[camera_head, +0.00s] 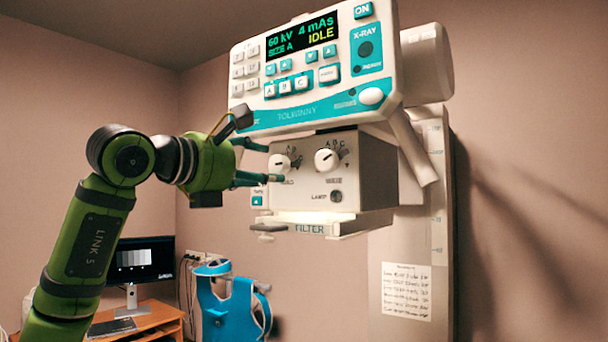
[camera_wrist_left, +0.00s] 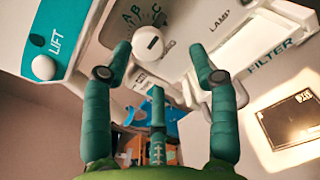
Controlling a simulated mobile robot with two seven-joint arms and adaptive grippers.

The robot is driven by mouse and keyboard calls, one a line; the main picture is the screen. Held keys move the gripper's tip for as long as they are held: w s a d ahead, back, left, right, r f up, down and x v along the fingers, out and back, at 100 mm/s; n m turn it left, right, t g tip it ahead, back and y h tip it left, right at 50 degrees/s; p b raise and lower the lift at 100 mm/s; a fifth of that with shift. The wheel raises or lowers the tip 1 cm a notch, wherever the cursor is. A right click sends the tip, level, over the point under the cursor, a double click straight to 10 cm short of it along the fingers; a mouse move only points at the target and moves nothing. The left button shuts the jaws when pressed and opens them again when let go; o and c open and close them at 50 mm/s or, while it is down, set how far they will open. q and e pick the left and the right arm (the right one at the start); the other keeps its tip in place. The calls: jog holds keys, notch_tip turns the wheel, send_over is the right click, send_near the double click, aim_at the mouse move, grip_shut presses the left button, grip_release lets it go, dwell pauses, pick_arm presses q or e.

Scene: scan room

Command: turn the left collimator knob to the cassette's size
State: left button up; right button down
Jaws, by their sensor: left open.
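The left collimator knob (camera_head: 279,163) is a white dial on the front of the grey collimator box (camera_head: 368,170). Letters are printed around it. In the left wrist view a white knob (camera_wrist_left: 148,42), apparently the same one, sits beyond the fingertips with A, B and C beside it. I cannot tell its exact setting. My green left gripper (camera_head: 270,162) is open, its teal fingers pointing at the knob from the left; it also shows in the left wrist view (camera_wrist_left: 160,70), empty. A dark flat rectangle (camera_wrist_left: 288,122), possibly the cassette, lies in a bright light patch. My right gripper is not in view.
A second knob (camera_head: 327,159) and a lamp button (camera_head: 336,196) sit to the right. The control panel (camera_head: 315,75) reads IDLE and overhangs the box. A filter tray (camera_head: 310,222) juts out below. A monitor (camera_head: 145,260) and a blue apron-like item (camera_head: 226,305) stand behind.

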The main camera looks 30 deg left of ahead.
aim_at(274, 164)
pick_arm(q)
jog(key=shift+a+r, duration=0.3)
jog(key=shift+a, duration=0.05)
jog(key=shift+s+r+p, duration=0.4)
jog(key=shift+r+p, duration=0.1)
jog(key=shift+p, duration=0.2)
jog(key=shift+w+d+r+p, duration=0.1)
jog(key=shift+w+d+p, duration=0.1)
jog(key=shift+w+p, duration=0.55)
jog(key=w, duration=0.3)
jog(key=shift+w+d+f, duration=0.2)
jog(key=shift+f, duration=0.1)
jog(key=shift+w, duration=0.2)
jog(key=shift+s, duration=0.3)
jog(key=c, duration=1.1)
jog(key=shift+c, duration=0.2)
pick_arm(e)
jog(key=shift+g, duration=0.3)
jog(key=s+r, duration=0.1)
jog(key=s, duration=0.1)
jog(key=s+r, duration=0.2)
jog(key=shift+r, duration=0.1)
